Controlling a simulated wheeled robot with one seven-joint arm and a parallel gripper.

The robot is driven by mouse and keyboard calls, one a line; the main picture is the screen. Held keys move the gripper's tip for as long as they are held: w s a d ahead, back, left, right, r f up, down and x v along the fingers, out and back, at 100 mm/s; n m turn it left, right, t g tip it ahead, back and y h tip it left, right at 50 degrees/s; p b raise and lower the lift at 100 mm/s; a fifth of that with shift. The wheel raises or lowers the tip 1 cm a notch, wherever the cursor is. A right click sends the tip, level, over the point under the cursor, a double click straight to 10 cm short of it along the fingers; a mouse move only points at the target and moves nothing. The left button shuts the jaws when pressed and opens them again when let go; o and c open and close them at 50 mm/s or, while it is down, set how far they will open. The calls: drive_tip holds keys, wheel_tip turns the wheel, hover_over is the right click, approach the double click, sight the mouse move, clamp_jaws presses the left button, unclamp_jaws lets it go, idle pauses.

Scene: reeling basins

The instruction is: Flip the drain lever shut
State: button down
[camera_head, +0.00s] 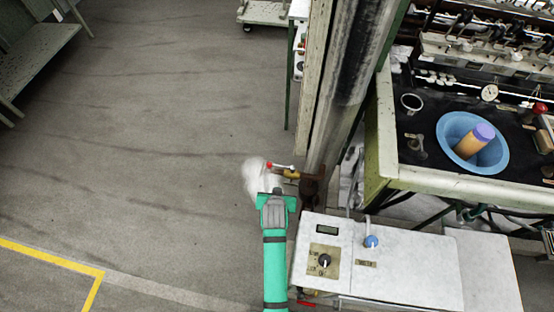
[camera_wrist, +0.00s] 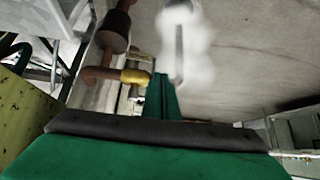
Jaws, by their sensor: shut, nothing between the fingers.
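The drain lever (camera_head: 282,167) has a pale handle with a red tip and lies roughly level in the head view, pointing left from a brass valve (camera_head: 291,174). The valve sits on the end of a rusty pipe (camera_head: 309,187). White steam (camera_head: 254,178) hangs around the lever's left end. My gripper (camera_head: 276,188) is shut and empty, just in front of and below the lever; I cannot tell if it touches. In the wrist view the brass valve (camera_wrist: 136,76) is left of my narrow green fingers (camera_wrist: 163,96), and steam (camera_wrist: 186,45) hangs beyond them. The lever is unclear there.
A white control box (camera_head: 410,262) with knobs stands right of my arm. Behind it is a dark bench (camera_head: 415,178) with a blue basin (camera_head: 447,128). A vertical post (camera_head: 345,80) rises behind the valve. The floor to the left is clear.

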drive_tip(key=w+r+g, duration=0.2)
drive_tip(key=w+r, duration=0.1)
drive_tip(key=w, duration=0.4)
wheel_tip(320, 180, up, 8)
drive_tip(key=m+g, duration=0.1)
drive_tip(key=g, duration=0.1)
hover_over(281, 166)
drive_tip(key=w+a, duration=0.1)
drive_tip(key=w, duration=0.1)
drive_tip(key=shift+a+f, duration=0.1)
drive_tip(key=shift+a, duration=0.1)
drive_tip(key=shift+s, duration=0.1)
drive_tip(key=shift+s+a+f, duration=0.1)
drive_tip(key=shift+f, duration=2.45)
drive_tip(key=shift+s+a+f, duration=0.1)
drive_tip(key=shift+f, duration=2.45)
drive_tip(key=shift+d, duration=0.1)
